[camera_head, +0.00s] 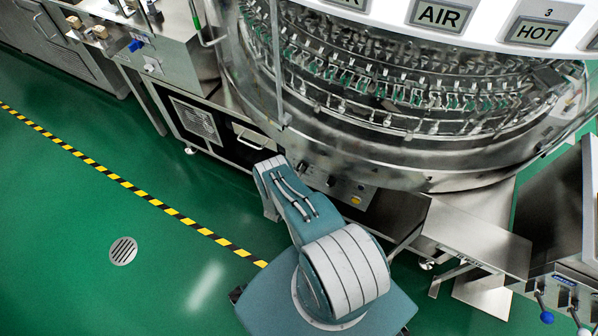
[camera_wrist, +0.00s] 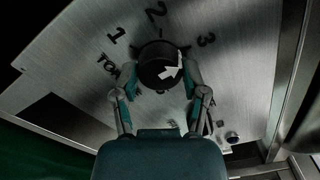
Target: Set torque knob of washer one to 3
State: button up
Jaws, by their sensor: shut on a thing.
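The torque knob (camera_wrist: 153,55) is round and black with a white arrow mark. It sits on a metal panel (camera_wrist: 80,45) in the wrist view, with the numbers 1, 2 and 3 around it from left to right. The arrow lies on the knob's right part, on the side of the 3; its exact direction is hard to read. My gripper (camera_wrist: 160,82) has one finger on each side of the knob and is shut on it. In the head view the washer (camera_head: 400,150) stands above my arm, which hides the gripper and knob.
Small controls (camera_wrist: 230,137) sit at the lower right of the panel in the wrist view. A metal side table (camera_head: 475,238) stands right of my arm in the head view. Open green floor (camera_head: 80,220) lies to the left, with a striped line and a drain (camera_head: 123,251).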

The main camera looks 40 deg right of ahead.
jog(key=shift+m, duration=0.5)
jog(key=o, duration=1.2)
jog(key=shift+d, duration=0.15)
jog(key=shift+c, duration=0.2)
jog(key=v, duration=1.2)
jog(key=shift+f, duration=0.1)
